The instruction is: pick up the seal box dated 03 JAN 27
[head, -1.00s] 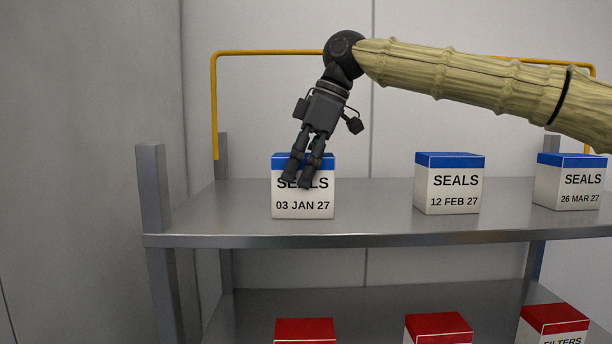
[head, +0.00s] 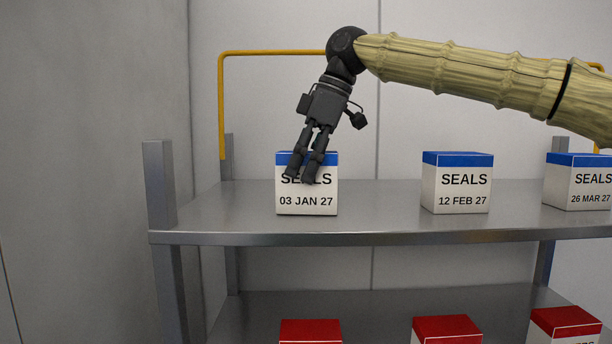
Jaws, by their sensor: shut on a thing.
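The seal box dated 03 JAN 27 (head: 307,202) is white with a blue top band and stands upright at the left of the upper shelf. My gripper (head: 302,175) reaches down to it from above, tilted, with its fingers across the upper front and partly covering the word SEALS. It is shut on this box; the exact contact is hard to make out. The box's base looks level with the shelf, and I cannot tell whether there is a gap under it. The date is fully readable.
Seal boxes dated 12 FEB 27 (head: 456,190) and 26 MAR 27 (head: 585,190) stand to the right on the grey upper shelf (head: 380,222). Red-topped boxes (head: 447,328) are on the lower shelf. A corner post (head: 158,185) and a yellow rail (head: 222,105) stand at the left.

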